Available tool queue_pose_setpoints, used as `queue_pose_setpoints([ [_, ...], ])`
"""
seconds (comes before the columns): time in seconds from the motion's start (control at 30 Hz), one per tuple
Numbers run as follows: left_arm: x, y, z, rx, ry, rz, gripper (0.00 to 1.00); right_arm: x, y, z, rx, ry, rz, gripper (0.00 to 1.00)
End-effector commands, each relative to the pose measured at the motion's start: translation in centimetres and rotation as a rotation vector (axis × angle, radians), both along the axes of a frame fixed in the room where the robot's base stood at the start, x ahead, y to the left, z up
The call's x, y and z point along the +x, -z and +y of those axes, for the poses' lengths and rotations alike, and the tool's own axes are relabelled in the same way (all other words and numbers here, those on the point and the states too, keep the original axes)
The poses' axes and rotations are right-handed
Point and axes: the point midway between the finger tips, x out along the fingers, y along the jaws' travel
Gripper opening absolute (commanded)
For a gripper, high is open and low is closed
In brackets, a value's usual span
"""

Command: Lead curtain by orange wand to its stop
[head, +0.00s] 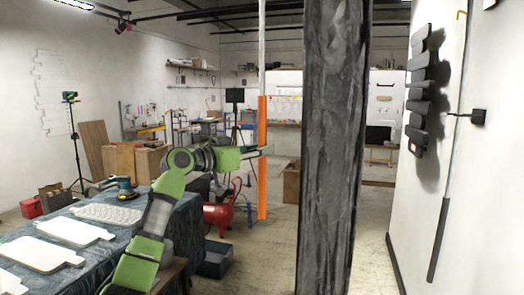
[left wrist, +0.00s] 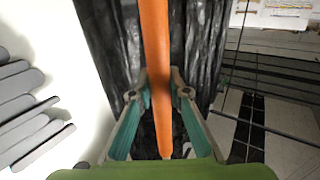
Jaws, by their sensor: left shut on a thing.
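The orange wand (head: 262,165) hangs upright from a thin pale rod, just left of the dark grey curtain (head: 333,150) in the head view. The curtain hangs as a narrow, gathered, crinkled column, and its bottom is out of the frame. My left gripper (head: 258,152) reaches in from the left and is shut on the wand around its middle. In the left wrist view the wand (left wrist: 157,60) runs between the two fingers of the gripper (left wrist: 159,95), with the curtain (left wrist: 205,45) behind it. My right gripper is not in view.
A cloth-covered table (head: 190,225) with white panels (head: 70,232) stands at the left. The white wall at right carries dark relief slats (head: 420,95) and a long dark bar (head: 438,240). A red compressor (head: 218,215) stands behind my arm. Floor right of the curtain is clear.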

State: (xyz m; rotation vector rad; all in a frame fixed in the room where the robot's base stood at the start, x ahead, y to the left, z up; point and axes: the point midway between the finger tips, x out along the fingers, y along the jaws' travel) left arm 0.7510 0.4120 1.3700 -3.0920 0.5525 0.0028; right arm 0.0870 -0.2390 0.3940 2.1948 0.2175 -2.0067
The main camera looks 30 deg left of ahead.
Motion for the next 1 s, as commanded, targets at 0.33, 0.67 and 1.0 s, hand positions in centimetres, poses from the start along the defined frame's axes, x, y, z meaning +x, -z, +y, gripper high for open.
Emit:
queue_pose_setpoints([
  [0.33,0.0,-0.3,0.0,-0.001,-0.001,-0.007,0.27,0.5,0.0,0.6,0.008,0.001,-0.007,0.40],
  [0.67,0.0,-0.1,0.0,-0.001,-0.001,-0.004,0.34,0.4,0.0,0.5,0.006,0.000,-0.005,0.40],
  [1.0,-3.8,0.0,1.6,0.003,-0.004,-0.002,0.34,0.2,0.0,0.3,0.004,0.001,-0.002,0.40],
])
